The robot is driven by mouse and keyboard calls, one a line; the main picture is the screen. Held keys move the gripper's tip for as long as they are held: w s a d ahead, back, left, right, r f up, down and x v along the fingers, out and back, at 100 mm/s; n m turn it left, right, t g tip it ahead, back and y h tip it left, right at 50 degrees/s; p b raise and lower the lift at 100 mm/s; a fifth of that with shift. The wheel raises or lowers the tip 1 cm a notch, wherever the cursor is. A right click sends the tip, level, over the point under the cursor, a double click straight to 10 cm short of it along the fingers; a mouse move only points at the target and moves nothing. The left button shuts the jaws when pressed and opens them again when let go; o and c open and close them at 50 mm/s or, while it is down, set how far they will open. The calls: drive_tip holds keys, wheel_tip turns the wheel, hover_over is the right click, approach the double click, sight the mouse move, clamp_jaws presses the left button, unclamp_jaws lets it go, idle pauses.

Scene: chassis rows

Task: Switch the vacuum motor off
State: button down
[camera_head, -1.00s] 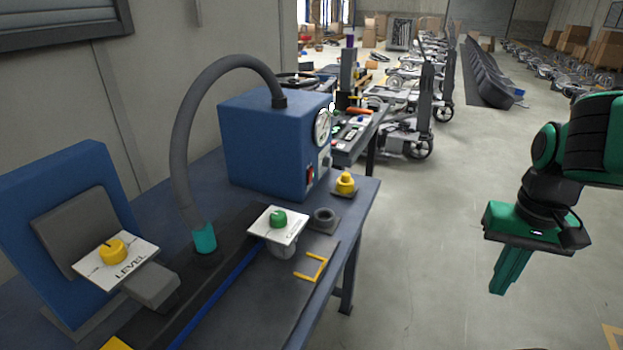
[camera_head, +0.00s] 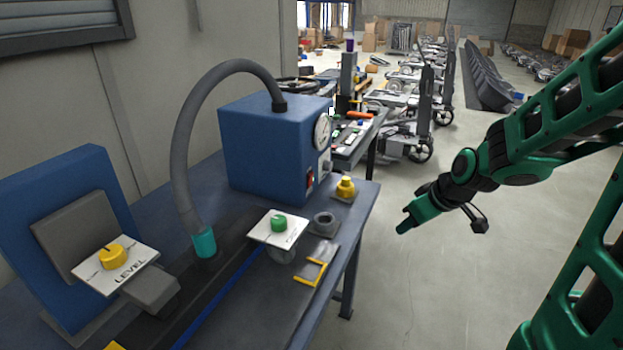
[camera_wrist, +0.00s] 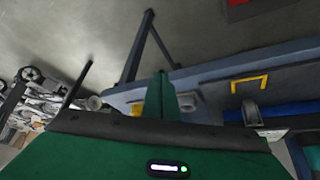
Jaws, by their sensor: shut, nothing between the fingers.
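The vacuum motor is a blue box (camera_head: 262,150) on the bench, with a round gauge (camera_head: 322,131) and a small red switch (camera_head: 310,179) on its right-hand face. A grey hose (camera_head: 180,140) runs from its top to a teal fitting (camera_head: 204,243). My gripper (camera_head: 402,229) is shut and empty, in the air right of the bench's edge and apart from the box. In the wrist view my green fingers (camera_wrist: 160,98) are together, pointing toward the bench (camera_wrist: 210,75). The red switch's position is too small to tell.
A green knob (camera_head: 279,223) on a white plate, a yellow knob (camera_head: 345,187), a grey ring (camera_head: 324,222) and a yellow bracket mark (camera_head: 318,272) are near the bench edge. A LEVEL plate (camera_head: 115,266) stands left.

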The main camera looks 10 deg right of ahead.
sight(311, 180)
drive_tip(key=w+a+n+t+y, duration=0.1)
drive_tip(key=w+a, duration=0.1)
drive_tip(key=w, duration=0.2)
drive_tip(key=w+a+f+n+t+y, duration=0.1)
drive_tip(key=w+a+t, duration=0.1)
drive_tip(key=w, duration=0.3)
drive_tip(key=w+a+n+t+y, duration=0.1)
drive_tip(key=w+a+n, duration=0.1)
drive_tip(key=w+a, duration=0.2)
drive_tip(key=shift+w+f+t, duration=0.2)
drive_tip(key=shift+f+t, duration=0.1)
drive_tip(key=shift+f, duration=0.05)
drive_tip(key=w+t, duration=0.1)
drive_tip(key=w, duration=0.1)
drive_tip(key=w+a+t, duration=0.1)
drive_tip(key=w, duration=0.1)
drive_tip(key=shift+w, duration=0.25)
drive_tip(key=shift+w+d+f+m+t+h, duration=0.15)
drive_tip(key=shift+w+d+t, duration=0.15)
drive_tip(key=shift+w+t, duration=0.35)
drive_tip(key=shift+w+d+f+m+t+h, duration=0.15)
drive_tip(key=shift+w+d+t, duration=0.1)
drive_tip(key=shift+w+t, duration=0.35)
drive_tip(key=shift+w+d+t+h, duration=0.25)
drive_tip(key=shift+w+d+h, duration=0.15)
drive_tip(key=shift+a, duration=0.15)
drive_tip(key=w+a, duration=0.5)
drive_tip(key=a, duration=0.1)
drive_tip(key=shift+a+r, duration=0.4)
drive_tip(key=shift+r, duration=0.05)
